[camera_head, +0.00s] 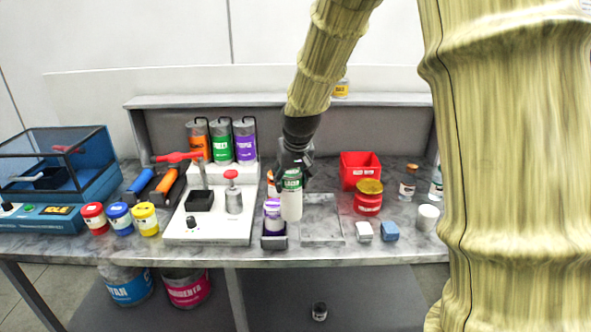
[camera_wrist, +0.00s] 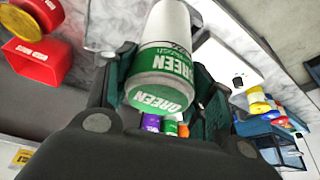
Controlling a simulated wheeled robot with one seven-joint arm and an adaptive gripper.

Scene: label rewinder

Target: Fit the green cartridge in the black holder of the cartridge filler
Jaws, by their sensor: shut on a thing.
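The green cartridge (camera_head: 291,200) is white with a green labelled cap end, and it hangs upright in my gripper (camera_head: 291,172). My gripper is shut on its green end; the wrist view shows the green end (camera_wrist: 163,78) between the fingers. The cartridge is above the bench, right of the purple cartridge as seen in the head view. The cartridge filler is the white machine (camera_head: 180,232) at the left centre, with a black holder (camera_head: 199,200) on its base under a spout. The holder looks empty, though its inside is hard to see. My gripper is right of the holder, apart from it.
A purple cartridge (camera_head: 272,218) stands in a dark tray between the filler and my gripper. A red-knobbed grey post (camera_head: 233,196) rises right of the holder. Orange, green and purple canisters (camera_head: 221,142) stand behind. A grey flat tray (camera_head: 321,222) lies at right.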

